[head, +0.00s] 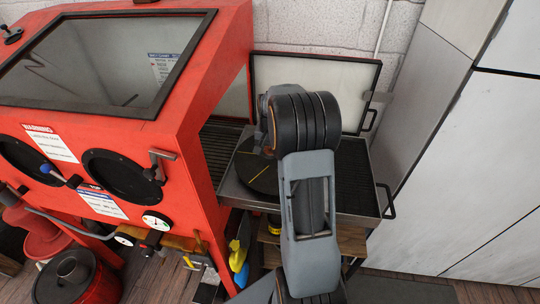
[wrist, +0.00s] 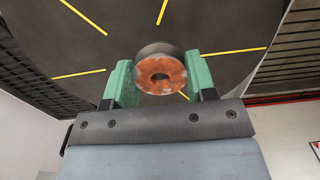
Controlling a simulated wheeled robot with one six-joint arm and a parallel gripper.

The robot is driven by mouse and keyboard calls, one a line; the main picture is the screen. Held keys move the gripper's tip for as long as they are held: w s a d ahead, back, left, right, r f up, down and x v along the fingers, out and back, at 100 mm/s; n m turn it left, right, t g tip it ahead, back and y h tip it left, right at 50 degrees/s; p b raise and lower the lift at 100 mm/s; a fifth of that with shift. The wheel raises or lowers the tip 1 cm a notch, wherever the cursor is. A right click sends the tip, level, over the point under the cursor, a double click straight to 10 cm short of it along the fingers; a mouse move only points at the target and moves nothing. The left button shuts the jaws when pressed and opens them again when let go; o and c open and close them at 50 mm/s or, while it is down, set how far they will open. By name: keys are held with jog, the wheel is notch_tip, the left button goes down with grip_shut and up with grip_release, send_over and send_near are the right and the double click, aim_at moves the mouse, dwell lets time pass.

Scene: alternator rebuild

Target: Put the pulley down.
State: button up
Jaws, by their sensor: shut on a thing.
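The pulley (wrist: 161,88), a short round part with a rusty orange face, a dark centre hole and a grey rim, shows in the wrist view. My gripper (wrist: 161,72) is shut on it, with a green finger on each side. Behind it is a dark round turntable (wrist: 100,50) with yellow radial lines. I cannot tell whether the pulley touches the turntable. In the head view the turntable (head: 256,180) is partly covered by my arm, and the pulley and fingers are hidden.
The turntable sits on a slatted metal tray (head: 352,165) outside the open side of a red blasting cabinet (head: 200,110). The open door (head: 330,75) stands behind the tray. Pale panels (head: 500,170) rise to the right. A red bucket (head: 80,280) stands at lower left.

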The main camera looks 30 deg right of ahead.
aim_at(270, 161)
jog(key=shift+w+f, duration=0.1)
jog(key=shift+f, duration=1.55)
jog(key=shift+f, duration=0.1)
jog(key=shift+f, duration=0.15)
jog(key=o, duration=1.1)
